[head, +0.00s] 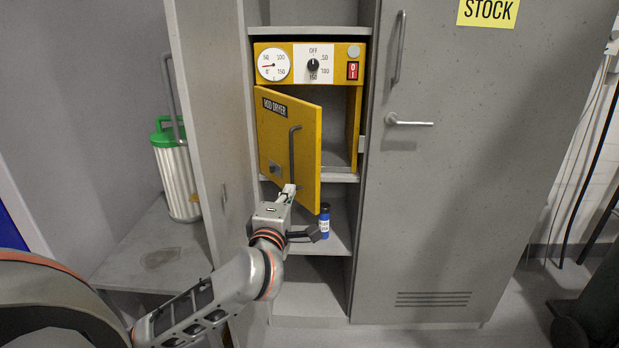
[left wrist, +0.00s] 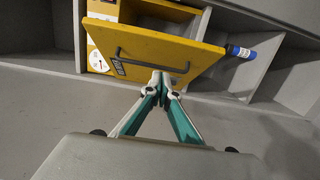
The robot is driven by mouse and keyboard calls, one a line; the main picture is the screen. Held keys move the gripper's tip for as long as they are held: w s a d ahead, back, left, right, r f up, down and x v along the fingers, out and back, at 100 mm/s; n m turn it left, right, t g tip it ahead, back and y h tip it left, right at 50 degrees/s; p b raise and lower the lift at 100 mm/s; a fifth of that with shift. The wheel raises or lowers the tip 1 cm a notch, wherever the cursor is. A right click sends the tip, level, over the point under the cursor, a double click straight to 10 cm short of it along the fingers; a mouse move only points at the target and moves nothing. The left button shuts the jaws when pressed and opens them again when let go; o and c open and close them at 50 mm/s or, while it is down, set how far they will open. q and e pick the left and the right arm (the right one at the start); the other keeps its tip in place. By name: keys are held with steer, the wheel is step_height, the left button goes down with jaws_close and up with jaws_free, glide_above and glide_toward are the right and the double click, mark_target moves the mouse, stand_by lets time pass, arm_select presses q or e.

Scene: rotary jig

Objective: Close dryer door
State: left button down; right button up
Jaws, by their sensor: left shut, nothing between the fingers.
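The yellow rod dryer (head: 310,62) sits on a shelf in the grey cabinet, with dials and a switch on its top panel. Its yellow door (head: 285,140) is hinged at the left and stands partly open, leaving the dark interior visible at the right. A dark bar handle (head: 293,157) is on the door's outer face. My left gripper (head: 288,190) is shut and empty in front of the door's lower part. In the left wrist view, its closed fingertips (left wrist: 160,78) lie close to the door handle (left wrist: 150,66); contact cannot be told. My right gripper is not in view.
A blue bottle (head: 324,221) stands on the shelf below the dryer. An open grey cabinet door (head: 205,110) is at the left, beside a green-lidded canister (head: 177,175). A closed locker door (head: 450,190) with a lever handle is at the right.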

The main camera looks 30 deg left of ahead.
mark_target(310, 169)
arm_select(q)
steer(key=w, duration=0.3)
steer(key=w+a+b, duration=0.1)
steer(key=w, duration=0.5)
steer(key=shift+w+a+f, duration=0.1)
steer(key=shift+w+a, duration=0.15)
steer(key=shift+w, duration=0.15)
steer(key=shift+d, duration=0.1)
